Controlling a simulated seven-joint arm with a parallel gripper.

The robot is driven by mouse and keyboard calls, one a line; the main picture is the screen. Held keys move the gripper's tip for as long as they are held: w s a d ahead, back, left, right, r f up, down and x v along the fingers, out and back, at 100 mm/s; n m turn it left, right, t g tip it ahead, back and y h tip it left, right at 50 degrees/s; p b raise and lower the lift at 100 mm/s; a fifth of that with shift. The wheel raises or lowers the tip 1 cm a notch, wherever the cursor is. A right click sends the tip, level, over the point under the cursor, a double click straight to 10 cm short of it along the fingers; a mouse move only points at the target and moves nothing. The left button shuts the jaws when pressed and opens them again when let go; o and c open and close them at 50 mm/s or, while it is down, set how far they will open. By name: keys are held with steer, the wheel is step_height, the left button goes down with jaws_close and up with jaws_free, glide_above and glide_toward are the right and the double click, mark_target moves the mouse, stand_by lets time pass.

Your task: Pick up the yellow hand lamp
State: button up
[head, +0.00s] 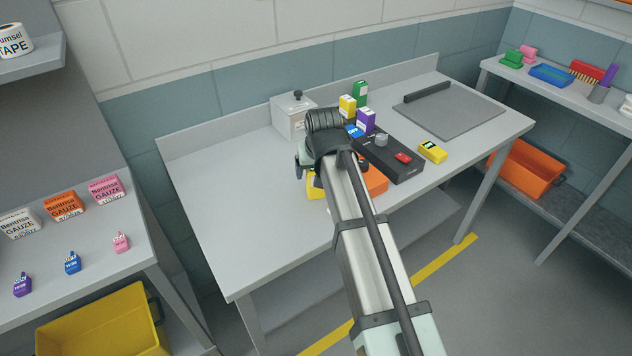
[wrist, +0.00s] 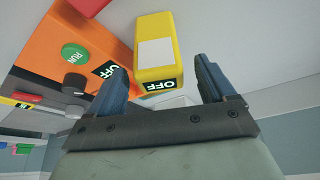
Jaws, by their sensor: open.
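A yellow block with a pale grey panel and a dark "OFF" label, which looks like the yellow hand lamp (wrist: 158,52), lies ahead of my gripper (wrist: 160,72) in the wrist view. The jaws are open and empty, with one finger on each side of its labelled end in the picture. I cannot tell whether its end is between the fingers in depth. In the head view only a yellow edge of it (head: 312,187) shows beside my wrist, which hides the rest. A second small yellow block (head: 432,152) with a dark label lies farther right on the bench.
An orange box (wrist: 70,45) with a green "RUN" button stands close beside the yellow block. A black unit (head: 395,163) with a red switch, small cartons (head: 366,120) and a grey lidded box (head: 291,117) are near. The bench's left part (head: 230,190) is clear.

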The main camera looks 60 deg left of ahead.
steer(key=shift+x, duration=2.3)
steer(key=shift+d+f, duration=0.1)
steer(key=shift+d, duration=0.05)
steer(key=shift+c, duration=0.3)
steer(key=c, duration=1)
steer(key=shift+c, duration=0.7)
